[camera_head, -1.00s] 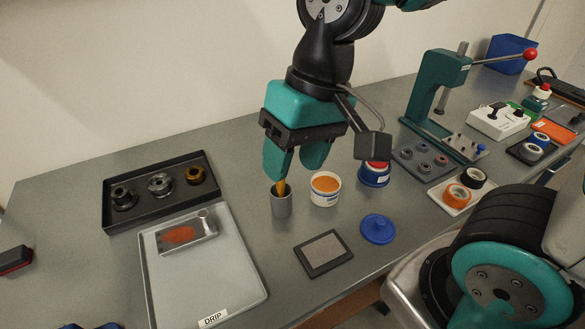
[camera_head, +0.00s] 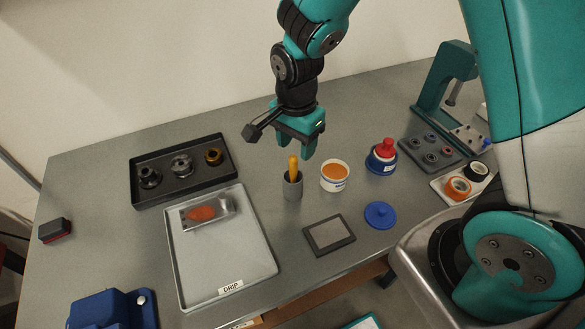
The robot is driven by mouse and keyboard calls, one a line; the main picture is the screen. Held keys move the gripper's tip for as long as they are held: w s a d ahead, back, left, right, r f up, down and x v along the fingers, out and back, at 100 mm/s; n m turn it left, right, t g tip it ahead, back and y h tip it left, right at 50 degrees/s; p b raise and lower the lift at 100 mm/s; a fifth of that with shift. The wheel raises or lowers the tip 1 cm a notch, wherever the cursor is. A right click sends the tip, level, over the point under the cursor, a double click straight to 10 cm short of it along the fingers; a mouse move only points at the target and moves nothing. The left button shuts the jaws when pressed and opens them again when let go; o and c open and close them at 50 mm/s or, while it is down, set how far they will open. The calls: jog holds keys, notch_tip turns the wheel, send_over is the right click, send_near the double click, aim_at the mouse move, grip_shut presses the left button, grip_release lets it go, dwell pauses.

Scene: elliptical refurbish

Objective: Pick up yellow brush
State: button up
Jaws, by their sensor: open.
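The yellow brush (camera_head: 293,166) stands upright in a small grey cup (camera_head: 293,188), with its yellow handle sticking up above the rim. Its lower end is hidden inside the cup. My gripper (camera_head: 297,145) is open with its teal fingers pointing down. It is just above and behind the brush handle in the picture. I cannot tell whether the fingers touch the handle.
A white tub of orange paste (camera_head: 334,183) stands close right of the cup. A grey drip tray (camera_head: 228,265) and a black parts tray (camera_head: 140,200) lie left.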

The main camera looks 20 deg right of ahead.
aim_at(293, 156)
jog(key=shift+w+a+f+p, duration=0.15)
jog(key=shift+f+p, duration=0.45)
jog(key=shift+f, duration=1.2)
jog(key=shift+w+a+f+p, duration=0.1)
jog(key=shift+f+p, duration=0.45)
jog(key=shift+f, duration=1.25)
grip_shut()
jog(key=shift+r, duration=0.1)
notch_tip(293, 156, up, 20)
jog(key=b, duration=0.3)
